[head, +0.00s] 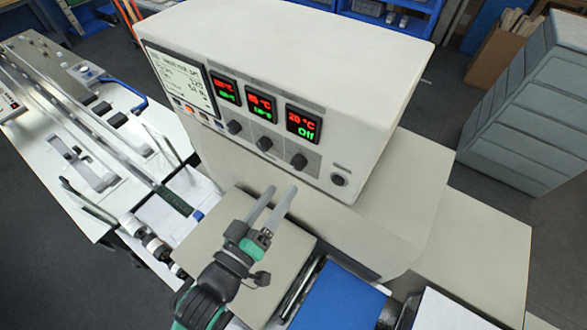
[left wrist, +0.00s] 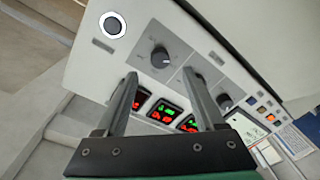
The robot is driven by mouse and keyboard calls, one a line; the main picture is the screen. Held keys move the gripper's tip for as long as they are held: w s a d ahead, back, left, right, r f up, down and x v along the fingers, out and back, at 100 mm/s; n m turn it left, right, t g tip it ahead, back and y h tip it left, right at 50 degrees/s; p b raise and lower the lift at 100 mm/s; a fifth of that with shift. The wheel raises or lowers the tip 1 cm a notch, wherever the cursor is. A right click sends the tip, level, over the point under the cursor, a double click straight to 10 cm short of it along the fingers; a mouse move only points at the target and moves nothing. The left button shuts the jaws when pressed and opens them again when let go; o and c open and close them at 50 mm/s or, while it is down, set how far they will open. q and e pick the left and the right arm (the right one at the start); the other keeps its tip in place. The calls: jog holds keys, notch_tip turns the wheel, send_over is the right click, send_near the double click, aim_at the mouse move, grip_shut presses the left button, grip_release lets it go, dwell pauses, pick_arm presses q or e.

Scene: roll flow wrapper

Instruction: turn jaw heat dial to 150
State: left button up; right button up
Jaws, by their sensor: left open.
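The control box (head: 270,60) has three red-and-green displays in a row with three dark dials below them. The left dial (head: 234,127), middle dial (head: 264,143) and right dial (head: 299,160) carry labels too small to read. The right display (head: 303,124) shows about 20 °C and "Off". My left gripper (head: 281,190) is open and empty, just in front of and below the dials, touching none. In the left wrist view, the right dial (left wrist: 160,57) lies beyond and between the fingertips. Another dial (left wrist: 225,102) is beside the right-hand finger, which seems to hide the middle one.
A round button (head: 339,180) sits right of the dials and shows in the left wrist view (left wrist: 113,25). A beige cover (head: 215,225) lies under my left gripper. A white screen (head: 182,77) is at the panel's left. A blue surface (head: 340,300) is at the front.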

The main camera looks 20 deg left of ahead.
aim_at(297, 168)
pick_arm(q)
jog(key=w, duration=0.7)
jog(key=shift+d, duration=0.3)
jog(key=shift+s, duration=0.1)
grip_shut()
